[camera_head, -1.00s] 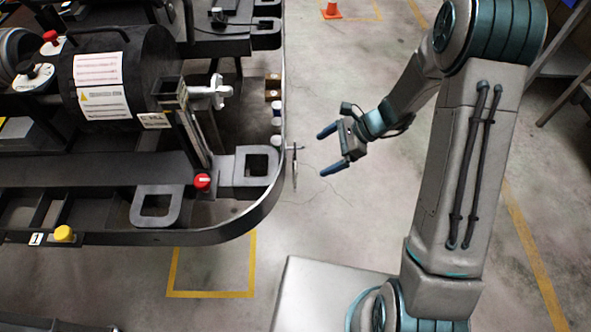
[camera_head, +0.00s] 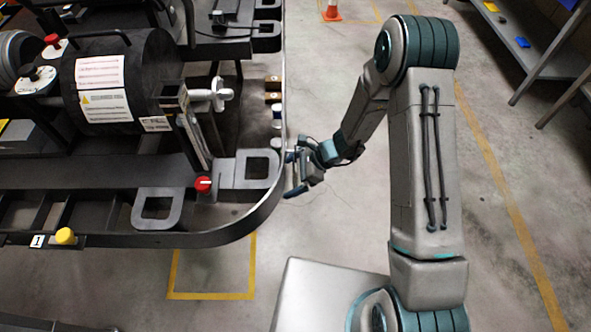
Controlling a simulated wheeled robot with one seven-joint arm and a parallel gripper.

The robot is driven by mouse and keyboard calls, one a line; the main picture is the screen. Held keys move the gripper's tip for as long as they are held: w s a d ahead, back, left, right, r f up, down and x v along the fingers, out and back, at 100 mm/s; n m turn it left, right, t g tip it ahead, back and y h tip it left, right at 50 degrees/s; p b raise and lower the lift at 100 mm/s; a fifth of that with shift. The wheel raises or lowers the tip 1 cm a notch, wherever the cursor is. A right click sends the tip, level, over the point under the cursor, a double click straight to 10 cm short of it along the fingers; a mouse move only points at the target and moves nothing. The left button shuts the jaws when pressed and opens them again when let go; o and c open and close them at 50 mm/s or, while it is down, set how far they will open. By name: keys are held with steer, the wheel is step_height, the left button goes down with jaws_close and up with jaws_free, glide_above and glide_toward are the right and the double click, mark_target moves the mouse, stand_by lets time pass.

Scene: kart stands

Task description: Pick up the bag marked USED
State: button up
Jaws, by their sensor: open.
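No bag with a readable USED mark shows in the head view. A thin, pale upright piece (camera_head: 294,168) sits at the outer side of the kart's curved black bumper (camera_head: 268,208); I cannot tell what it is. My gripper (camera_head: 291,175) is at this piece, its blue fingers open beside the bumper's right edge. One finger shows below the piece, and the other is mostly lost against the bumper. I cannot tell whether the gripper touches the piece or the bumper.
The kart fills the left, with a black labelled cylinder (camera_head: 108,82), a red knob (camera_head: 203,185) and a yellow knob (camera_head: 65,236). A grey shelf (camera_head: 530,55) is at the upper right. The floor between is clear.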

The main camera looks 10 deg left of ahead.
steer(key=shift+a+f, duration=0.1)
steer(key=shift+f, duration=0.05)
steer(key=c, duration=0.9)
steer(key=shift+o, duration=0.2)
